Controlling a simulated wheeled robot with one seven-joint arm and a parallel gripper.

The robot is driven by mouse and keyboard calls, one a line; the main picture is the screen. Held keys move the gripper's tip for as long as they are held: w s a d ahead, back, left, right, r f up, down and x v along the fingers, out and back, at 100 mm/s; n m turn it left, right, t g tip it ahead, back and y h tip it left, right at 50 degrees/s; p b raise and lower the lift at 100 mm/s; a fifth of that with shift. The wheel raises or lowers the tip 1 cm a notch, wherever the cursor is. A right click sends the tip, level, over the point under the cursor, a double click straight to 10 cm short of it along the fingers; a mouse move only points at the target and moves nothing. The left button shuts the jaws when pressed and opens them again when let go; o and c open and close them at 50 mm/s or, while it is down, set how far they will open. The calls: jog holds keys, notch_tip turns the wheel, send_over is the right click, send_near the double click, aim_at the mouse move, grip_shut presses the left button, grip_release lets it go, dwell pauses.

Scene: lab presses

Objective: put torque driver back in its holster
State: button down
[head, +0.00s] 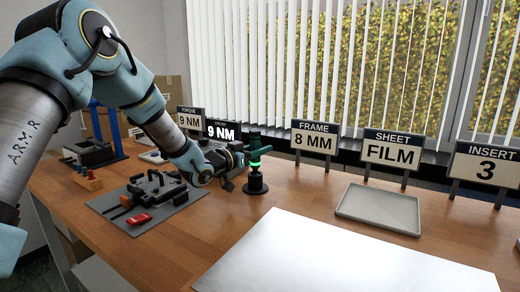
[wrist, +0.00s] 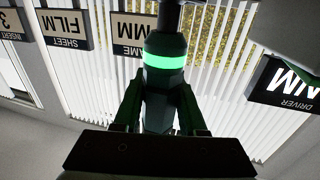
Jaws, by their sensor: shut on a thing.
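The torque driver (head: 254,143) is dark green-black with a glowing green band and stands about upright in the head view. My gripper (head: 245,157) reaches it from the left and is shut on its body. In the wrist view the driver (wrist: 165,62) stands between the two fingers of my gripper (wrist: 160,105), with the green band beyond the fingertips. A black round-based holster (head: 256,186) stands on the table directly below the driver. Whether the driver's lower end is inside the holster or just above it I cannot tell.
A grey mat (head: 150,208) with black fixtures and a red part lies to the left. A pale sheet (head: 330,255) covers the front right. A grey tray (head: 378,207) and a row of label signs (head: 315,138) stand behind. Window blinds are at the back.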

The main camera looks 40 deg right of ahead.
jog(key=shift+f+b, duration=0.6)
jog(key=shift+f, duration=0.1)
jog(key=c, duration=0.7)
grip_release()
jog(key=o, duration=0.3)
jog(key=a+b, duration=0.1)
jog(key=a, duration=0.4)
jog(key=a+b, duration=0.1)
jog(key=a, duration=0.4)
jog(key=shift+s+a, duration=0.2)
jog(key=shift+a, duration=0.2)
